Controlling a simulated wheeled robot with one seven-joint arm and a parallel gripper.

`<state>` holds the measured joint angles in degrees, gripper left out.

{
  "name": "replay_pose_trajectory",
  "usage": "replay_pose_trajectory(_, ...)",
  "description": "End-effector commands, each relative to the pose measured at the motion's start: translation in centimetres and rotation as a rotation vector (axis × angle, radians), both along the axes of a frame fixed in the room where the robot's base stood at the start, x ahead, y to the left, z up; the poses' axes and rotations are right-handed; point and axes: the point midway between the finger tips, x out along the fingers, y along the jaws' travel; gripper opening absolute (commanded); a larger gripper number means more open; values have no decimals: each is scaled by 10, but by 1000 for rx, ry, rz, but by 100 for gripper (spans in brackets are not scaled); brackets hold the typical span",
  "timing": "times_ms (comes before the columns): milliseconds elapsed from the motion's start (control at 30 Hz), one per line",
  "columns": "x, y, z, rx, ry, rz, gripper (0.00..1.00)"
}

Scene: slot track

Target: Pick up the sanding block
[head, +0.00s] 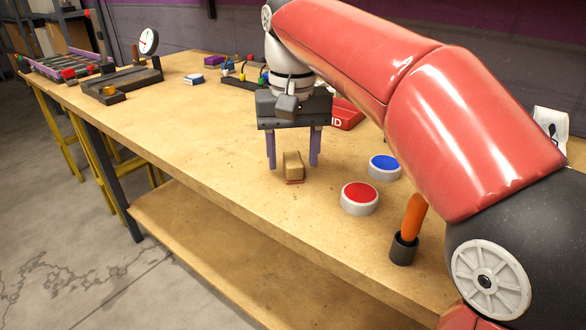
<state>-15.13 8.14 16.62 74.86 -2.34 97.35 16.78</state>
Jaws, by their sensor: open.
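The sanding block (293,164) is a small tan-brown block with a thin red strip along its bottom. It sits on the wooden workbench (200,130), near the middle of the picture. My gripper (293,162) points down at it, with its two purple fingers spread wide. One finger is to the left of the block and the other to the right, with a gap showing on each side. The gripper is open and holds nothing. I cannot tell how far the fingertips are from the bench top.
A red button (360,197) and a blue button (384,167) stand to the right. An orange-handled tool stands in a black cup (403,248) nearer the front. A red tray (345,114) is behind my gripper. A dial gauge stand (122,80) is far left. The bench's left middle is clear.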

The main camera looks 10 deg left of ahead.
Motion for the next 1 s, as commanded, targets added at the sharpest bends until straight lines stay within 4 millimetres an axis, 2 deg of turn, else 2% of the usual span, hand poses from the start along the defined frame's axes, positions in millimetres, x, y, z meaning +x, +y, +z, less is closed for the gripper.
replay_pose_trajectory(267, 0, 0, -4, 1, -1, 0, 53)
replay_pose_trajectory(700, 0, 0, -4, 0, -1, 0, 1)
replay_pose_trajectory(1000, 0, 0, 2, 1, -1, 0, 0)
